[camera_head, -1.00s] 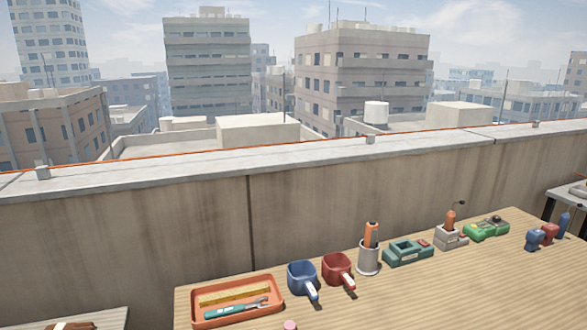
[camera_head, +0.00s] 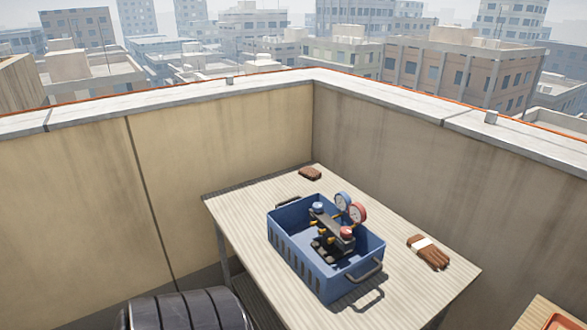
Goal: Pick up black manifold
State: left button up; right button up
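The black manifold (camera_head: 325,232) stands inside a blue crate (camera_head: 293,267) on a light wooden table (camera_head: 247,222). It has a dark body, a blue knob and a red knob, yellow fittings, and a blue and a red round gauge on its far right side. The crate's walls hide part of its lower side. The crate has dark handles at its two ends. Neither of my grippers shows in the head view.
A brown glove (camera_head: 428,252) with a white band lies right of the crate. A small brown item (camera_head: 310,174) lies behind it. A parapet wall (camera_head: 225,140) meets in a corner behind the table. A dark ribbed cylinder (camera_head: 188,311) stands at the lower left; I cannot tell what it is.

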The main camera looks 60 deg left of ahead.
aim_at(332, 248)
jog(key=u, duration=1.65)
jog(key=i+j+z, duration=0.1)
jog(key=j+z, duration=0.3)
